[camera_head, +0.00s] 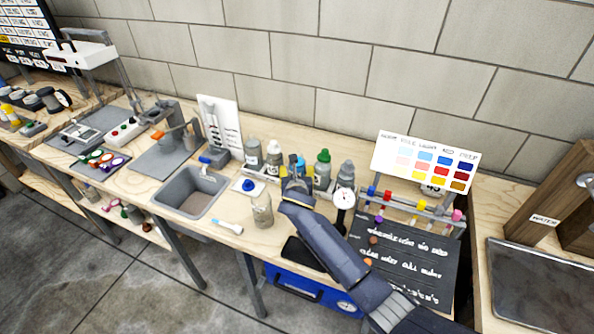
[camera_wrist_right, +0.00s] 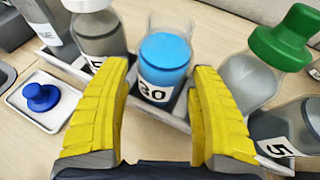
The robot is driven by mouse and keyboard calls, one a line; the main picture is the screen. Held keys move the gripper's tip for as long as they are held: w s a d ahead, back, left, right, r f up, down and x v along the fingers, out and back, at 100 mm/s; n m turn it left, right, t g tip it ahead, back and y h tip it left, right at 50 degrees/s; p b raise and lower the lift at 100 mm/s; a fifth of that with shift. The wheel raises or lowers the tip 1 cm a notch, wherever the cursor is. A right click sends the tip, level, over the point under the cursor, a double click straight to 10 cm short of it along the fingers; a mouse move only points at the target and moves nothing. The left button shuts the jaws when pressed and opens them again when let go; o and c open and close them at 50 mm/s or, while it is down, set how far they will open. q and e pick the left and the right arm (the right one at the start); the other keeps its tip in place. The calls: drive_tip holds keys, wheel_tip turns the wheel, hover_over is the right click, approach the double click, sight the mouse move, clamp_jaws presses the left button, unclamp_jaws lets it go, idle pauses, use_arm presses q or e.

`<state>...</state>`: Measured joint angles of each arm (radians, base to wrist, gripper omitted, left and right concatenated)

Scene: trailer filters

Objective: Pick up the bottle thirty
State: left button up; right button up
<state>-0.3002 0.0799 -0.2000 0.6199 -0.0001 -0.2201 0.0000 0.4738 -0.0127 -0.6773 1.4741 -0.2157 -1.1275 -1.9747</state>
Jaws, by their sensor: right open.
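The bottle with a blue top and a white label that seems to read 30 (camera_wrist_right: 165,55) stands in a rack among other bottles. In the head view its blue top (camera_head: 300,161) shows just behind my right gripper (camera_head: 296,180), which covers most of the bottle. In the right wrist view the yellow fingers of my right gripper (camera_wrist_right: 161,85) are open, one on each side of the bottle. Gaps show between fingers and bottle; contact cannot be made out. My left gripper is not in view.
A green-capped bottle (camera_wrist_right: 285,38) stands close to the right finger, a grey bottle (camera_wrist_right: 98,30) close to the left. A blue-knobbed dish (camera_wrist_right: 40,97) lies at left. In the head view, a clear jar (camera_head: 262,211) and a dial gauge (camera_head: 343,199) stand nearby.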

drive_tip(key=shift+d+x, duration=0.15)
drive_tip(key=shift+x, duration=0.5)
drive_tip(key=shift+d+x, duration=0.1)
drive_tip(key=shift+x, duration=0.6)
drive_tip(key=c, duration=1.2)
drive_tip(key=shift+a+r, duration=0.1)
drive_tip(key=shift+r, duration=0.05)
drive_tip(key=shift+c, duration=0.9)
drive_tip(key=shift+r, duration=0.1)
